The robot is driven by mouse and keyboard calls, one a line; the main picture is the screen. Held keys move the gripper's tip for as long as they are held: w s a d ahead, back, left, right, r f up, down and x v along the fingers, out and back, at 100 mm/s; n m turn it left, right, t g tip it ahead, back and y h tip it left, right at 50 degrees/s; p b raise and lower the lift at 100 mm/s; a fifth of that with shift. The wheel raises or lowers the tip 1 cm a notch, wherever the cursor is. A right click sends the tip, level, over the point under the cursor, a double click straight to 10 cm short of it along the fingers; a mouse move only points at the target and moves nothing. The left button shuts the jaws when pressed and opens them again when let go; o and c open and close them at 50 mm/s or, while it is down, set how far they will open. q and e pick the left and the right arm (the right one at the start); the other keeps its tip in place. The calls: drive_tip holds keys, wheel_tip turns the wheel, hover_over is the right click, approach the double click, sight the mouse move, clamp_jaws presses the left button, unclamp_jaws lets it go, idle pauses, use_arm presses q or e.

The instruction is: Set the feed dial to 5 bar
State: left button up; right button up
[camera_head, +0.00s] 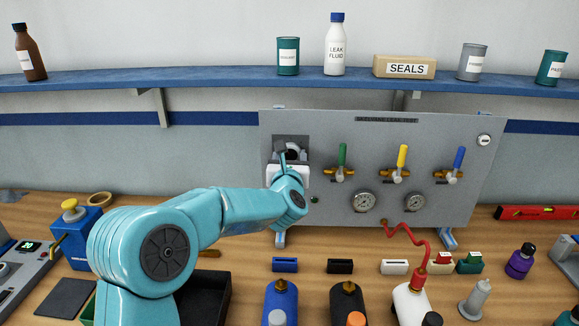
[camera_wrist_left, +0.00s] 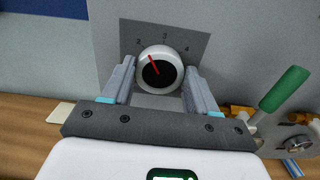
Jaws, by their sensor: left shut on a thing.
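The feed dial (camera_wrist_left: 160,70) is a white ring with a dark face and a red pointer, on a dark scale plate (camera_wrist_left: 195,43) on the grey panel. In the left wrist view the numbers 2, 3 and 4 show above it; the rest are hidden or too small to read. The red pointer leans up and left, close to the 2. My left gripper (camera_wrist_left: 161,80) is shut on the dial, one finger on each side. In the head view my gripper and wrist partly cover the dial (camera_head: 292,150). My right gripper is not in view.
To the right on the panel (camera_head: 320,125) are green (camera_head: 342,154), yellow (camera_head: 402,157) and blue (camera_head: 459,158) valve levers, with two gauges below. A blue shelf (camera_head: 200,80) with bottles runs above. The bench in front holds bottles, small blocks and a black tray (camera_head: 207,300).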

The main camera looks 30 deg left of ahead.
use_arm(q)
drive_tip(key=shift+f+m+b, duration=0.3)
drive_tip(key=shift+m+b, duration=0.55)
drive_tip(key=shift+m, duration=0.05)
drive_tip(key=m+b, duration=0.1)
drive_tip(key=m, duration=0.1)
drive_tip(key=shift+r+m+b, duration=0.1)
drive_tip(key=shift+m+b, duration=0.2)
drive_tip(key=shift+m, duration=0.1)
drive_tip(key=m+b, duration=0.1)
drive_tip(key=m, duration=0.1)
drive_tip(key=shift+m, duration=0.4)
drive_tip(key=m, duration=0.3)
drive_tip(key=shift+r+m, duration=0.1)
drive_tip(key=shift+m, duration=0.2)
drive_tip(key=m, duration=0.2)
drive_tip(key=shift+m, duration=0.4)
drive_tip(key=m, duration=0.3)
drive_tip(key=shift+r+m+p, duration=0.1)
drive_tip(key=shift+m+p, duration=0.2)
drive_tip(key=shift+p, duration=0.1)
drive_tip(key=m+p, duration=0.2)
drive_tip(key=m, duration=0.4)
drive_tip(key=shift+a+r+m, duration=0.1)
drive_tip(key=shift+m, duration=0.2)
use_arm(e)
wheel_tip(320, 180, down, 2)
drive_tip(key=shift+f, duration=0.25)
